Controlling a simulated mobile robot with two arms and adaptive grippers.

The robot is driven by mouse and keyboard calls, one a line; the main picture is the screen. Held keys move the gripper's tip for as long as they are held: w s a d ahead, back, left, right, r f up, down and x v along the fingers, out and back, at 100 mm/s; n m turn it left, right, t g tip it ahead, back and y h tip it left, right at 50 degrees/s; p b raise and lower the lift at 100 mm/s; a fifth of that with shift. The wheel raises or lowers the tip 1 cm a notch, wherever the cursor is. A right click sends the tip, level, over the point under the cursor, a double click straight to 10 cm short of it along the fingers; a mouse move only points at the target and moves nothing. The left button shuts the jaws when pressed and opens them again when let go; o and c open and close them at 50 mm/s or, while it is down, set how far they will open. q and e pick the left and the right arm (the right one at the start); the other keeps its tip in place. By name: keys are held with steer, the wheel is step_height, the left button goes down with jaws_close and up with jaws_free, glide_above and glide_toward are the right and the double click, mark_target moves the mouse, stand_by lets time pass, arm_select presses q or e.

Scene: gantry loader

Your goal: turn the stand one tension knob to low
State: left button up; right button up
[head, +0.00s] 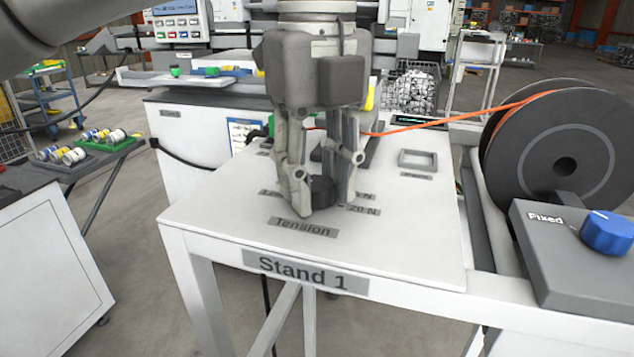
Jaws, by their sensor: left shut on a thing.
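The stand one table (420,235) has a white top with a "Stand 1" label on its front edge. The dark tension knob (321,190) is on the top, behind the "Tension" label (303,228). My left gripper (320,196) points down from above and is shut on the knob, with a finger on each side. The fingers hide part of the knob and some of the scale labels; "20 N" (363,210) shows to the right. The knob's pointer cannot be made out. My right gripper is not in view.
A large black spool (565,165) with orange cable stands at the right, its orange line running left behind my gripper. A grey box with a blue knob (607,232) marked "Fixed" is at the front right.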

mark_target(317, 182)
arm_select(q)
steer(key=shift+n+b, duration=0.3)
steer(key=shift+n, duration=0.6)
steer(key=o, duration=1)
steer(key=shift+o, duration=0.2)
steer(key=shift+r, duration=0.1)
step_height(317, 182, up, 12)
stand_by(0.4)
